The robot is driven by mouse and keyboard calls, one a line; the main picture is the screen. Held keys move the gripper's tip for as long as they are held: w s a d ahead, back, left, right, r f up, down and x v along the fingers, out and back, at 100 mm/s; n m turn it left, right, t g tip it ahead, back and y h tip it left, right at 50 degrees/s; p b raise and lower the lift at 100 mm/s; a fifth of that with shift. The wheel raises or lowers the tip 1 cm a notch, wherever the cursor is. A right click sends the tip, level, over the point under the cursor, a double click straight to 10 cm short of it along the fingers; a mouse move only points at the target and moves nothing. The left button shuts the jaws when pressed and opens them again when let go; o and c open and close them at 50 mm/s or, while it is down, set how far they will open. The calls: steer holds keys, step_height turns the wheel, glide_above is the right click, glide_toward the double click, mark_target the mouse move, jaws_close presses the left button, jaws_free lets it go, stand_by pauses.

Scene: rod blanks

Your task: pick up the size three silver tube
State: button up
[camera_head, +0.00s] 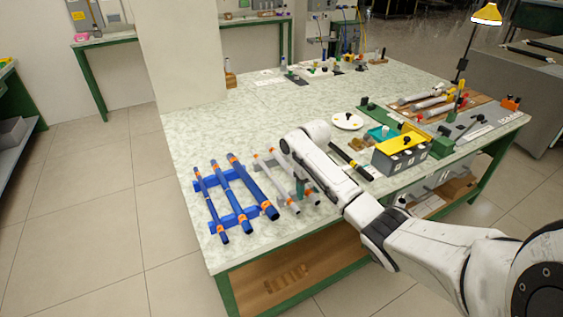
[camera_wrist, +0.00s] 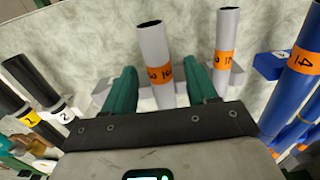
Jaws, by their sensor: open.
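Two silver tubes lie side by side on a holder on the table, right of the blue tubes in the head view. One silver tube (camera_head: 272,178) is thicker in the wrist view (camera_wrist: 155,45). Its orange band carries black marks, partly legible, that may include a 3. The other silver tube (camera_wrist: 226,50) is thinner and also has an orange band. My gripper (camera_wrist: 160,73) is open. Its green fingers stand on either side of the thicker silver tube, with a gap showing on both sides. In the head view my arm hides part of the silver tubes.
Several blue tubes (camera_head: 226,182) lie on a blue rack left of the silver ones; one blue tube (camera_wrist: 296,75) is close at right in the wrist view. Black tubes (camera_wrist: 30,80) lie at left there. A yellow-topped box (camera_head: 400,150) stands right of my arm.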

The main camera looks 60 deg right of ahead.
steer(key=shift+c, duration=0.4)
steer(key=c, duration=0.8)
